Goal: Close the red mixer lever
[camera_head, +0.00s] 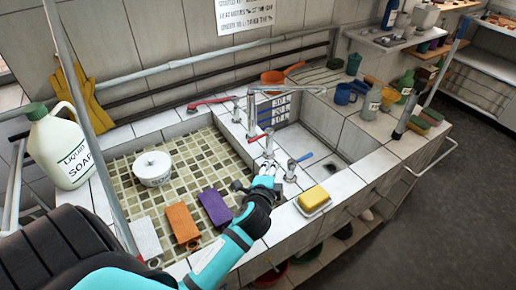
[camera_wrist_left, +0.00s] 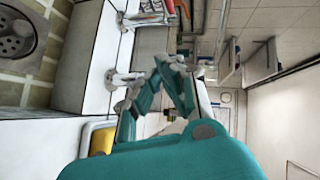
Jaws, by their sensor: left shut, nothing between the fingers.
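A small red lever (camera_head: 257,138) sticks out to the left from a chrome tap (camera_head: 268,148) on the divider between the two basins. A longer red handle (camera_head: 212,100) lies farther back, by the tall chrome spout. I cannot tell for certain which is the mixer lever. My left gripper (camera_head: 266,177) is shut and empty, just in front of and below the chrome tap. My right gripper is not in view.
A yellow sponge (camera_head: 314,196) sits on the front ledge. A soap jug (camera_head: 58,150) stands at the left. The right basin (camera_head: 325,135) has free room.

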